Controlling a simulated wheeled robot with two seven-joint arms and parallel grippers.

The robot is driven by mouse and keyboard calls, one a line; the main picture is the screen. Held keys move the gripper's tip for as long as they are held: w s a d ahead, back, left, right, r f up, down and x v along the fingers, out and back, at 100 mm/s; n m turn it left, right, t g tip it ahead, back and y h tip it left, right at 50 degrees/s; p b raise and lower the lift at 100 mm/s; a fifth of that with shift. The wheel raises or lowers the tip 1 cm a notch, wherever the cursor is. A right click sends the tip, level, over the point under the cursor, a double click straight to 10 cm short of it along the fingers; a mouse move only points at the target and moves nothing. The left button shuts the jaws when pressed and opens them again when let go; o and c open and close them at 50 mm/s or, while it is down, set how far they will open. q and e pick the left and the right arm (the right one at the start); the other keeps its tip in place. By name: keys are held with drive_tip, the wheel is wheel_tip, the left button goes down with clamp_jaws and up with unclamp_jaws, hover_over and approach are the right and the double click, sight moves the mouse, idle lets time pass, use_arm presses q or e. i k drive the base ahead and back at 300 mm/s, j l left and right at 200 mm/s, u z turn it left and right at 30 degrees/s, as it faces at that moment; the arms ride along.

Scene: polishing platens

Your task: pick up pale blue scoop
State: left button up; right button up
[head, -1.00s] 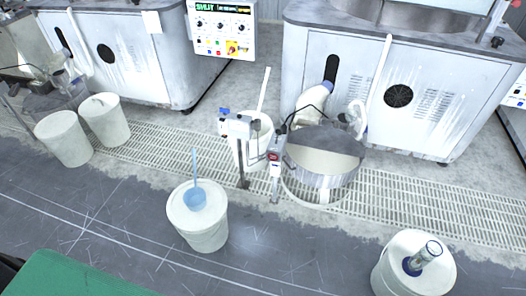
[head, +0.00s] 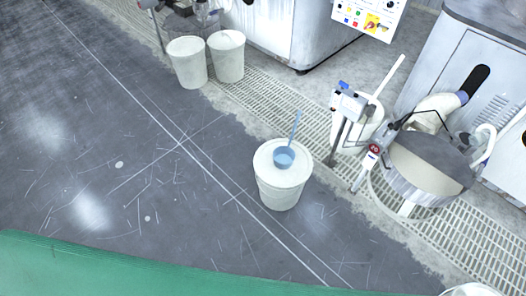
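The pale blue scoop (head: 284,157) rests on top of a white lidded bucket (head: 281,188) near the middle of the head view. Its round bowl lies on the lid and its thin handle points up and slightly right. Neither of my grippers shows in the view.
A mixing drum (head: 426,170) with a stand stands right of the bucket on a floor grating (head: 268,88). Two white buckets (head: 188,62) stand at the upper left, before the machines. A green surface (head: 120,268) crosses the bottom. The grey floor (head: 100,150) at left is mostly clear.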

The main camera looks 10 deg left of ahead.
sight(284, 156)
drive_tip(key=i+l, duration=0.3)
drive_tip(key=l, duration=0.15)
drive_tip(key=i+l, duration=0.6)
drive_tip(key=l, duration=0.25)
drive_tip(key=i+l+u, duration=0.1)
drive_tip(key=i+l, duration=0.55)
drive_tip(key=l, duration=0.25)
